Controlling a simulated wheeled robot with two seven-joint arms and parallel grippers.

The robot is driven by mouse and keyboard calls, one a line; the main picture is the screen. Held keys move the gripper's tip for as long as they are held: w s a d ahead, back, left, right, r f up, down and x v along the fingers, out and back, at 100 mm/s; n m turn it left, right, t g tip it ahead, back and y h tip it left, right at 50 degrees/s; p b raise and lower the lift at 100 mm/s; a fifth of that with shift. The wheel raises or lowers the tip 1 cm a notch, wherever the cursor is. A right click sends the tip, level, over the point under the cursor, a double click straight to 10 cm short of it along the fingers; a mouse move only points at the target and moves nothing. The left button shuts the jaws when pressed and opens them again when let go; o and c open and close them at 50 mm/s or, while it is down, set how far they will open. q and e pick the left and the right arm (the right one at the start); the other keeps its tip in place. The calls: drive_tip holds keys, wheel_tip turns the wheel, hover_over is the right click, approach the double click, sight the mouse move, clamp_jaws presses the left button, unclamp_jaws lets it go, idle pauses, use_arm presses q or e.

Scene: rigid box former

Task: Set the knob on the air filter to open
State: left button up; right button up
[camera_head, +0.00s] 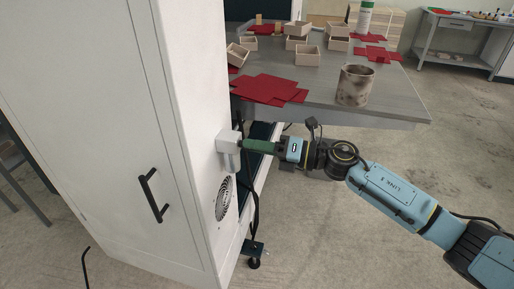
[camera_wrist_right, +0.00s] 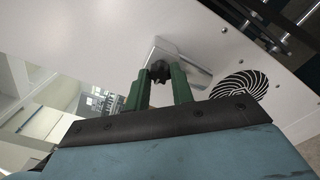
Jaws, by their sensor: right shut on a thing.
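The air filter (camera_head: 229,148) is a small light-grey unit on the side wall of the white cabinet, above a round vent. It also shows in the right wrist view (camera_wrist_right: 192,66). Its dark knob (camera_wrist_right: 159,70) sits between the green fingertips of my right gripper (camera_wrist_right: 160,78), which is shut on it. In the head view my right gripper (camera_head: 246,146) reaches the filter from the right and covers the knob. The knob's setting cannot be read. My left gripper is not in view.
The white cabinet (camera_head: 90,110) has a black handle (camera_head: 153,196) and a round vent (camera_head: 223,199). A grey table (camera_head: 400,95) behind holds red flat cutouts (camera_head: 268,89), several small boxes (camera_head: 307,55) and a stained pot (camera_head: 355,85).

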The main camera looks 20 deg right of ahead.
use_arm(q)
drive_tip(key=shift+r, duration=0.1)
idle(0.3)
use_arm(e)
drive_tip(key=o, duration=1)
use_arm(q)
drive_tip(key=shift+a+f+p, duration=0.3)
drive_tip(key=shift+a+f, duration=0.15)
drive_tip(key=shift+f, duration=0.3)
use_arm(e)
drive_tip(key=shift+v, duration=6.75)
